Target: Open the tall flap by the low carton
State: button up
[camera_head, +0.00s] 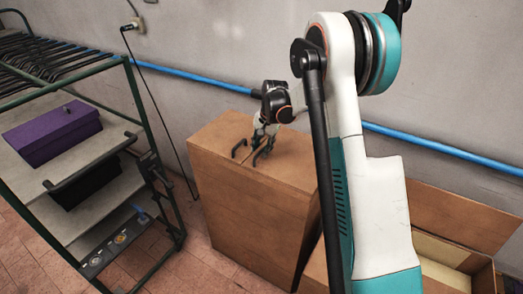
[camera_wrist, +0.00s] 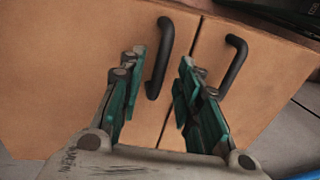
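A tall brown box (camera_head: 245,212) stands by the wall. Its top has two flaps split by a seam, each with a black bar handle. The right flap (camera_head: 292,160), on the low carton's side, has a handle (camera_head: 263,156); this looks like the left handle (camera_wrist: 161,58) in the wrist view. The other flap's handle (camera_head: 239,148) also shows in the wrist view (camera_wrist: 233,65). My gripper (camera_wrist: 158,62) is open, with its green fingers on either side of the left handle there. I cannot tell whether they touch it. Both flaps look shut.
The low carton (camera_head: 452,250) stands open at the right, partly hidden by my arm. A green-framed rack (camera_head: 140,95) with a purple box (camera_head: 52,133) stands at the left. A blue pipe (camera_head: 200,78) runs along the wall. Tiled floor shows between rack and tall box.

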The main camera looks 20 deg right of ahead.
jog(key=shift+f, duration=0.4)
jog(key=shift+c, duration=0.2)
grip_shut()
jog(key=shift+r, duration=0.1)
